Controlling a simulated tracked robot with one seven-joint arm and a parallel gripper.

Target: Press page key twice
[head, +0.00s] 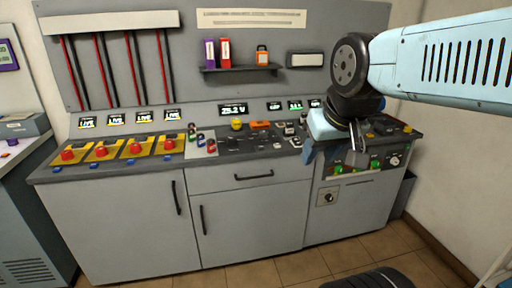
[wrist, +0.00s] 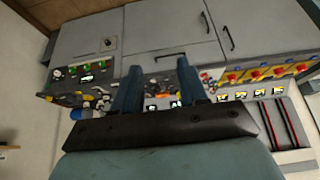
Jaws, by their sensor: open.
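My gripper (head: 328,150) hangs at the end of my pale blue arm, over the right part of the bench console (head: 270,150) in the head view. In the wrist view my gripper (wrist: 156,68) shows two dark blue fingers, apart, with nothing between them. Whether the fingers touch the console cannot be told. No key can be read as the page key; the controls are too small, and my gripper hides part of the console. A lit display (head: 233,109) on the back panel seems to read 25.2 V. Smaller displays stand to its right.
Several red knobs on yellow plates (head: 103,151) line the left of the bench. Green lamps (head: 338,169) and a white knob (head: 394,161) sit on the right front panel. A shelf (head: 240,70) holds binders and an orange item. Grey cabinets (head: 120,220) stand below.

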